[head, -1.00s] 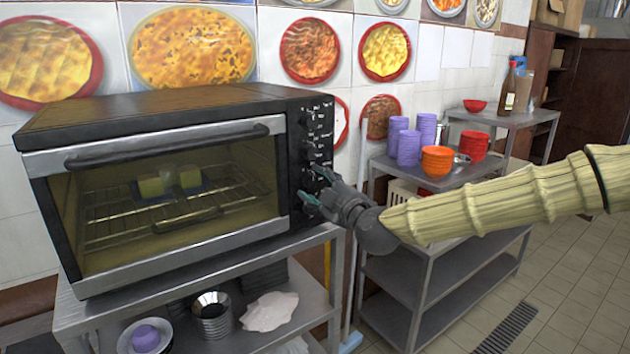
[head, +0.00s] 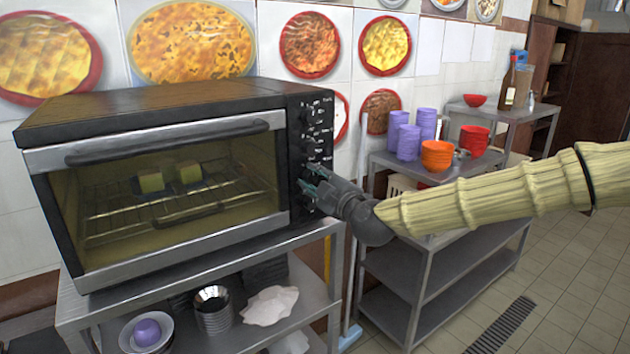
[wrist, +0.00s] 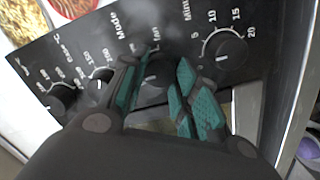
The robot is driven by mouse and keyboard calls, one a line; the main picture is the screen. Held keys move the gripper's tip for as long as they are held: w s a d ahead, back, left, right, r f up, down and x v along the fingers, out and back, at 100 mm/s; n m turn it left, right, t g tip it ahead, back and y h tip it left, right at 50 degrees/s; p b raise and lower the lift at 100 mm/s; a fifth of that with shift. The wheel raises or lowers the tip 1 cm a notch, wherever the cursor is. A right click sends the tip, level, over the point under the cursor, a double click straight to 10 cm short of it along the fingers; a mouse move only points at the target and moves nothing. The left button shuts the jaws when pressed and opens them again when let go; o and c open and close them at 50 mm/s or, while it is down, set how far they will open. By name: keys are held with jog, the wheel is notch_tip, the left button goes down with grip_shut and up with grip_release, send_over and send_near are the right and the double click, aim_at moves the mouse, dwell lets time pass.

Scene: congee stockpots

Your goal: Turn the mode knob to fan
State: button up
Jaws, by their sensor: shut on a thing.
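The mode knob (wrist: 155,75) is a dark round knob on the black toaster oven's control panel (wrist: 85,52). In the wrist view the words "Mode" and "Fan" are printed near it. My gripper (wrist: 160,84) has its teal finger pads on either side of this knob and is shut on it. The fingers cover part of the knob and its markings, so I cannot tell its setting. In the head view my gripper (head: 308,179) is at the lower part of the panel on the right side of the toaster oven (head: 165,185), hiding the knob there.
Beside it are the minutes knob (wrist: 225,48) and a temperature knob (wrist: 60,98). Food blocks (head: 152,182) sit on the rack behind the oven door. A metal shelf with purple cups (head: 408,142) and orange bowls (head: 437,155) stands to the right.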

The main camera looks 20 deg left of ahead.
jog(key=shift+b, duration=0.3)
jog(key=m+b, duration=0.3)
jog(key=m, duration=0.1)
jog(key=shift+g+b, duration=0.3)
jog(key=shift+b, duration=0.05)
jog(key=m+b, duration=0.3)
jog(key=m, duration=0.2)
jog(key=shift+w+d+r, duration=0.1)
jog(key=shift+d, duration=0.05)
jog(key=m+g+b, duration=0.1)
jog(key=m+b, duration=0.1)
jog(key=m, duration=0.3)
jog(key=shift+w+d+b, duration=0.1)
jog(key=shift+w+b, duration=0.05)
jog(key=shift+b, duration=0.25)
jog(key=shift+r+m+g+y+b, duration=0.15)
jog(key=shift+m+b, duration=0.35)
jog(key=shift+m, duration=0.65)
jog(key=shift+m+g+y+b, duration=0.2)
jog(key=shift+m+b, duration=0.25)
jog(key=shift+m, duration=0.7)
jog(key=o, duration=1)
